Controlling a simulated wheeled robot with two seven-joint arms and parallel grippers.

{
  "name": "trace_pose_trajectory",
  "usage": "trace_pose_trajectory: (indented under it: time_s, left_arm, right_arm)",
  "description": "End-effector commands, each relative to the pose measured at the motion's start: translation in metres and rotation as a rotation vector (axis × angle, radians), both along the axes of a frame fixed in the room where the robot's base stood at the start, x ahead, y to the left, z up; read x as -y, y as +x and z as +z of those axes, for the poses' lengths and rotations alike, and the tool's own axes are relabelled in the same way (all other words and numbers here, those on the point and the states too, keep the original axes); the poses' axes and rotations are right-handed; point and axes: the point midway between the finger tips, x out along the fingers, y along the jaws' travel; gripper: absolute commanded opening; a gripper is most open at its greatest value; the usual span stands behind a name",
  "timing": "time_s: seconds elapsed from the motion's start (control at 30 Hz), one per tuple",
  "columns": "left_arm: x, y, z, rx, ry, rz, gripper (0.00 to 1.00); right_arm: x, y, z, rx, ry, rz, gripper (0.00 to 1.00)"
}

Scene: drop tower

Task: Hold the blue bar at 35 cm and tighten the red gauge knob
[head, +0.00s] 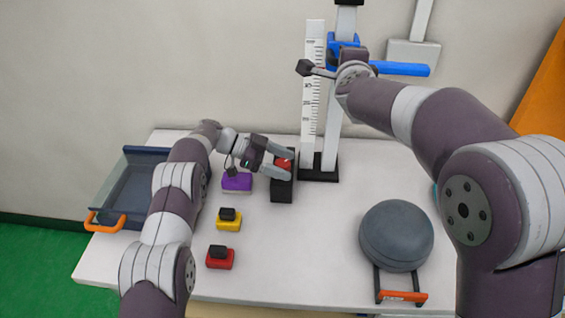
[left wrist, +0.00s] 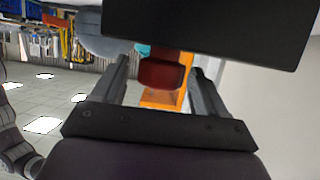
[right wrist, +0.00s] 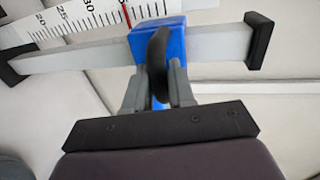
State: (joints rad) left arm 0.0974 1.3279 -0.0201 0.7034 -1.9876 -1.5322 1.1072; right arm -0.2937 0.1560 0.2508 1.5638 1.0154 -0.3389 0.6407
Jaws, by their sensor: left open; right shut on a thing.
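The red gauge knob (head: 284,163) sits on a black block at the foot of the upright post. My left gripper (head: 288,164) is open, its fingers on either side of the knob. In the left wrist view the red knob (left wrist: 162,73) lies between the spread fingertips, with a gap at each side. The blue bar (head: 400,69) sticks out from a blue slider high on the post. In the right wrist view my right gripper (right wrist: 158,88) is shut on a dark curved grip at the blue slider (right wrist: 172,40). The slider is beside a red line on the scale past 30.
A white ruler (head: 312,95) stands beside the post. A blue-grey tray (head: 125,195) is at left, a round grey pad (head: 396,235) at right. The front middle is clear.

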Motion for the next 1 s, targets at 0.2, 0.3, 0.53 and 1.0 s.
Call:
trace_pose_trajectory:
  time_s: [0.2, 0.3, 0.53, 1.0]
  left_arm:
    - [-0.037, 0.003, 0.015, 0.003, 0.001, 0.003, 0.73]
    - [-0.054, 0.004, 0.022, 0.003, 0.0, 0.003, 0.73]
    - [-0.068, 0.004, 0.029, 0.003, 0.001, 0.001, 0.73]
    - [0.096, -0.049, 0.091, -0.11, -0.216, -0.201, 0.71]
  right_arm:
    - [0.0, 0.0, 0.002, 0.004, 0.001, -0.001, 0.0]
    - [0.0, 0.0, 0.002, 0.004, 0.001, -0.001, 0.0]
    - [0.0, 0.0, 0.002, 0.004, 0.001, -0.001, 0.0]
    - [0.0, 0.0, 0.002, 0.004, 0.001, -0.001, 0.0]
